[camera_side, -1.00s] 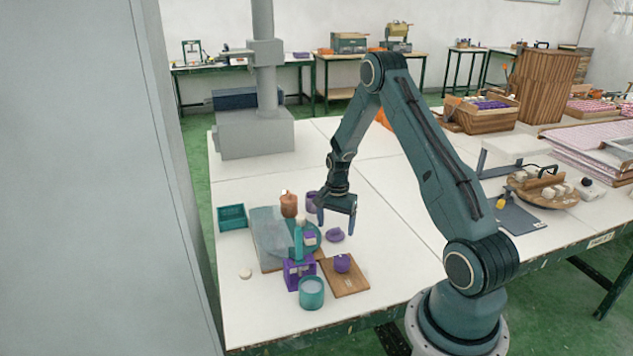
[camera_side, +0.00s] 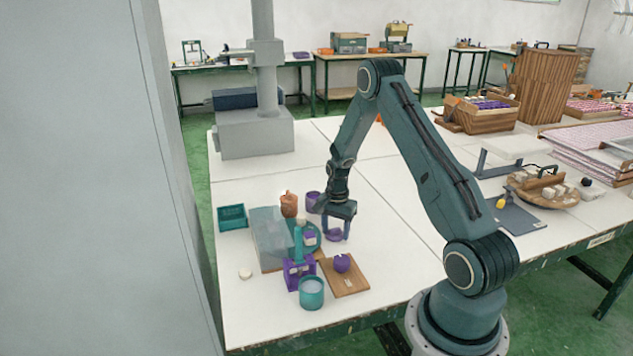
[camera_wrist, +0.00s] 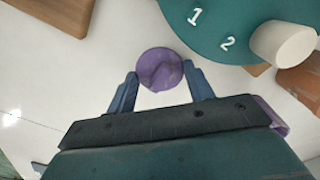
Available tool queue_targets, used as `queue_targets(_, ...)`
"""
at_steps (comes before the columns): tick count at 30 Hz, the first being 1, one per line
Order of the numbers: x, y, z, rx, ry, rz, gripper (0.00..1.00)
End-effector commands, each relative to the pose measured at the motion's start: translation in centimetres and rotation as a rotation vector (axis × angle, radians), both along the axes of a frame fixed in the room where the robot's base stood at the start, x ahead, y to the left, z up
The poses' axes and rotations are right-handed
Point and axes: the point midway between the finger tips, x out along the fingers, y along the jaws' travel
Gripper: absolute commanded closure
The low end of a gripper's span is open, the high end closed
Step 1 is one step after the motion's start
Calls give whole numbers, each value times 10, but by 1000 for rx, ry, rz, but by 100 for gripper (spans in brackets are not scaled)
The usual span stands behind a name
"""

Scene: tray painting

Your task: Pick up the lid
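The purple round lid (camera_side: 334,236) lies on the white table, right of the teal disc. In the wrist view the lid (camera_wrist: 160,68) sits at the opening between the two fingertips, with a raised ridge across its top. My gripper (camera_side: 337,234) is low over the table at the lid, with its fingers pointing down on either side. A purple cup (camera_side: 312,202) stands just behind and left of the gripper.
A teal disc (camera_wrist: 222,30) with white numbers lies close to the lid, carrying a pale cylinder (camera_wrist: 283,43). An orange-brown jar (camera_side: 289,205), purple holder (camera_side: 299,273), teal cup (camera_side: 312,293) and wooden board (camera_side: 352,282) stand nearby. The table right of the lid is clear.

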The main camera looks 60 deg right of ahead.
Motion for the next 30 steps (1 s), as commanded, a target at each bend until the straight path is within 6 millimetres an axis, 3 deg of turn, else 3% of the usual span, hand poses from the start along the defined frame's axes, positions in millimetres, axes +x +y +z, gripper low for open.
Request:
queue_targets(17,1,-1,12,-2,-2,0,70)
queue_targets(23,1,-1,36,-3,-3,0,70)
queue_targets(30,1,-1,81,-4,-5,0,70)
